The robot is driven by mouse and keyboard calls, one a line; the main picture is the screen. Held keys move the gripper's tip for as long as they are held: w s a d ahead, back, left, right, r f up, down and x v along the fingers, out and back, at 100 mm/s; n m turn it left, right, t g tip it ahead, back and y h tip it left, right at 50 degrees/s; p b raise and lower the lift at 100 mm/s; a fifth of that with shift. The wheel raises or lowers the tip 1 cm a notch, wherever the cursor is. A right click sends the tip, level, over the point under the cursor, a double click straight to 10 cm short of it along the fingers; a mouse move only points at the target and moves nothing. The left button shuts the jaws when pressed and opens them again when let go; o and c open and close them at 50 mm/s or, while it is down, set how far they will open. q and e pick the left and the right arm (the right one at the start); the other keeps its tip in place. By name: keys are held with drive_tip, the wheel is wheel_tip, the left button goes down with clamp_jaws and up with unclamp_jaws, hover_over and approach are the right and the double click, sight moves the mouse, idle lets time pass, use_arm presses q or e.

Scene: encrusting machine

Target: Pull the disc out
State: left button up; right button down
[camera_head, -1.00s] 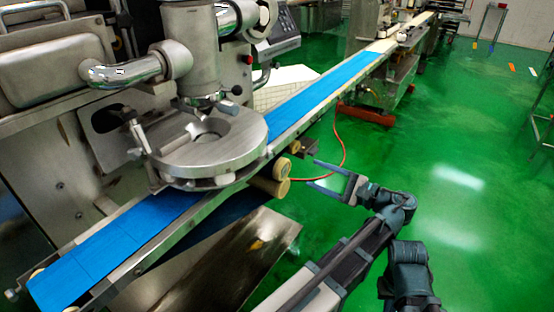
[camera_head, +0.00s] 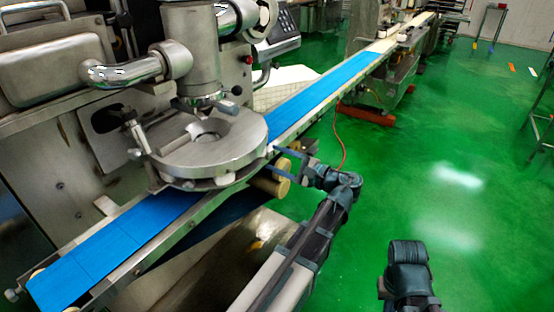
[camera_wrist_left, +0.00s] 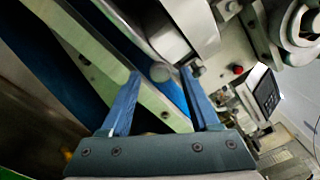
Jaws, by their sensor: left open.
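The disc (camera_head: 232,152) is a round grey metal plate with a central opening, set under the machine's vertical column above the blue belt. My left gripper (camera_head: 276,160) is at the disc's right edge with its fingers pointing at it. In the left wrist view, my left gripper (camera_wrist_left: 160,76) is open, and a small round grey knob (camera_wrist_left: 159,72) shows between the blue fingertips. The disc's edge seems to be the smooth grey metal (camera_wrist_left: 190,25) above it. I cannot tell whether the fingers touch the knob.
The blue conveyor belt (camera_head: 105,240) runs diagonally under the disc, with a metal side rail. A beige roller (camera_head: 270,183) sits just below my left gripper. Metal pipes and the column (camera_head: 195,60) stand above the disc. The green floor (camera_head: 450,180) at right is open.

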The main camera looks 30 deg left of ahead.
use_arm(q)
drive_tip(key=shift+a, duration=0.15)
drive_tip(key=shift+c, duration=0.3)
clamp_jaws()
idle(1.1)
